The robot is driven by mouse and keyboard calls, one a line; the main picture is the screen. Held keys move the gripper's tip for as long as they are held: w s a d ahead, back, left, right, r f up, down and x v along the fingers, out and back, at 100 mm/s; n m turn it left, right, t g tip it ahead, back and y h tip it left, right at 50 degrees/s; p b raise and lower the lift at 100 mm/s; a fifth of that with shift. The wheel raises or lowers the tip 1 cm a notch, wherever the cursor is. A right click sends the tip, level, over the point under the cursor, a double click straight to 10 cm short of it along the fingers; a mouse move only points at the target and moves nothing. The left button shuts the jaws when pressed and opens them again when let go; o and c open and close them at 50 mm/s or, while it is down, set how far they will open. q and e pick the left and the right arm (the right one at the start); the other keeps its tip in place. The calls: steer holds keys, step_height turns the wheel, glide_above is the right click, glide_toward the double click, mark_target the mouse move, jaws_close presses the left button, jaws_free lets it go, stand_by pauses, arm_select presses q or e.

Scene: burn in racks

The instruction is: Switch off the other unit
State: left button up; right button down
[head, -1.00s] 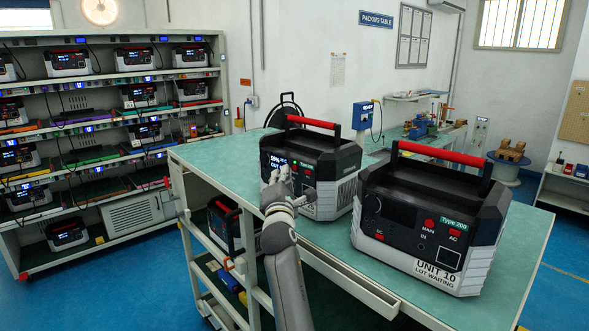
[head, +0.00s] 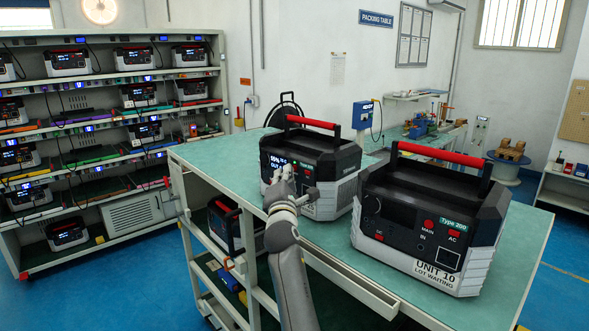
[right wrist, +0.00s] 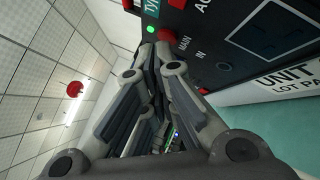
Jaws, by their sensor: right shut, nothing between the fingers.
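Two black and grey power units with red handles stand on the green-topped cart (head: 225,155). The rear-left unit (head: 338,165) has a lit display (head: 279,163) reading about 59%. My right gripper (head: 284,178) is shut and empty at this unit's front, hiding part of its panel. In the right wrist view the shut fingers (right wrist: 150,60) reach close to a red MAIN button (right wrist: 167,36), beside a lit green lamp (right wrist: 150,29); contact cannot be told. The front-right unit (head: 430,222), labelled UNIT 10 LOT WAITING, has a dark display. My left gripper is not in view.
Another unit (head: 222,218) sits on the cart's lower shelf. A rack (head: 110,125) with several units stands at the left. Blue floor lies clear between rack and cart.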

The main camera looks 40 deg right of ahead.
steer(key=shift+d, duration=0.15)
stand_by(0.4)
steer(key=shift+s+a, duration=0.1)
steer(key=shift+a, duration=0.55)
steer(key=shift+s+a+b, duration=0.2)
steer(key=shift+s+a, duration=0.05)
steer(key=shift+a, duration=1.25)
steer(key=shift+s+a+b, duration=0.2)
steer(key=shift+a, duration=1.25)
steer(key=s+a+b, duration=0.1)
steer(key=a+b, duration=0.1)
steer(key=a, duration=0.6)
steer(key=shift+s, duration=0.15)
